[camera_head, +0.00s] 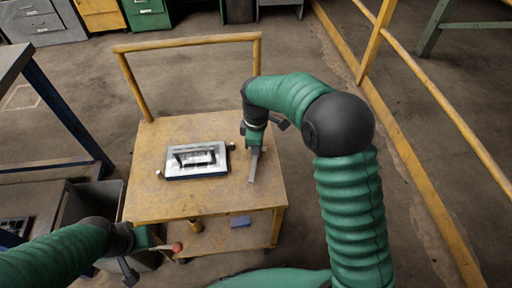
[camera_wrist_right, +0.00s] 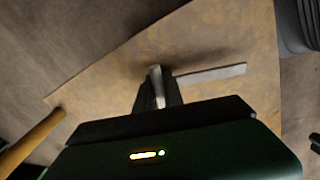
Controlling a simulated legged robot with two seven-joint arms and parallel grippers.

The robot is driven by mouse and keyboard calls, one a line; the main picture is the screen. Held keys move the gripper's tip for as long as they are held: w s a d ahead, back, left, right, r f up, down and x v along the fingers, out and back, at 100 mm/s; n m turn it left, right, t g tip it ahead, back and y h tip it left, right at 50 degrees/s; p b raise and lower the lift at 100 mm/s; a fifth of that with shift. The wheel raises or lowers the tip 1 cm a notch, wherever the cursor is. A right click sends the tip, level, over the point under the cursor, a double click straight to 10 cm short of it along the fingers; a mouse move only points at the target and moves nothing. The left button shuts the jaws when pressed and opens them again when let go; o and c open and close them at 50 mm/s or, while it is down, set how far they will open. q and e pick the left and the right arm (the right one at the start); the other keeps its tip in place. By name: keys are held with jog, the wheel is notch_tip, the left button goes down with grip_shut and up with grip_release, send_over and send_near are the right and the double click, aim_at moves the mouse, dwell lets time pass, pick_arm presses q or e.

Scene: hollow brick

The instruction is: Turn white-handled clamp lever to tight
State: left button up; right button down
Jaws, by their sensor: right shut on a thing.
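My right gripper (camera_head: 254,145) points down over the right part of the cart top. In the right wrist view its dark fingers (camera_wrist_right: 155,92) are shut on a pale, upright piece (camera_wrist_right: 155,73), which looks like the white handle of the clamp lever. A flat grey bar (camera_wrist_right: 212,73) runs to the right from beside the fingertips; it also shows in the head view (camera_head: 254,168). Whether bar and handle are joined is hidden. My left gripper (camera_head: 145,245) is low at the cart's front left, near a red knob (camera_head: 177,248); its fingers are not clear.
A white and blue plate fixture (camera_head: 196,172) with a dark handle lies on the yellowish cart top (camera_head: 160,205), left of my right gripper. A yellow push bar (camera_head: 190,40) rises at the back. A yellow railing (camera_head: 430,85) stands right. A blue block (camera_head: 240,221) lies below.

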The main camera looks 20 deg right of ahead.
jog(key=m+p, duration=0.5)
jog(key=p, duration=0.2)
jog(key=m+p, duration=0.3)
jog(key=shift+r+m+p, duration=0.3)
jog(key=shift+r, duration=0.05)
jog(key=m+p, duration=0.3)
jog(key=m, duration=0.1)
jog(key=shift+f+m+p, duration=0.1)
jog(key=shift+m+p, duration=0.9)
jog(key=shift+m, duration=0.4)
jog(key=shift+f+m+p, duration=0.15)
jog(key=shift+m+p, duration=0.25)
jog(key=shift+m, duration=0.4)
jog(key=shift+f, duration=0.1)
jog(key=c, duration=1.4)
grip_release()
notch_tip(320, 180, up, 17)
jog(key=shift+f+p, duration=0.1)
jog(key=shift+p, duration=1.15)
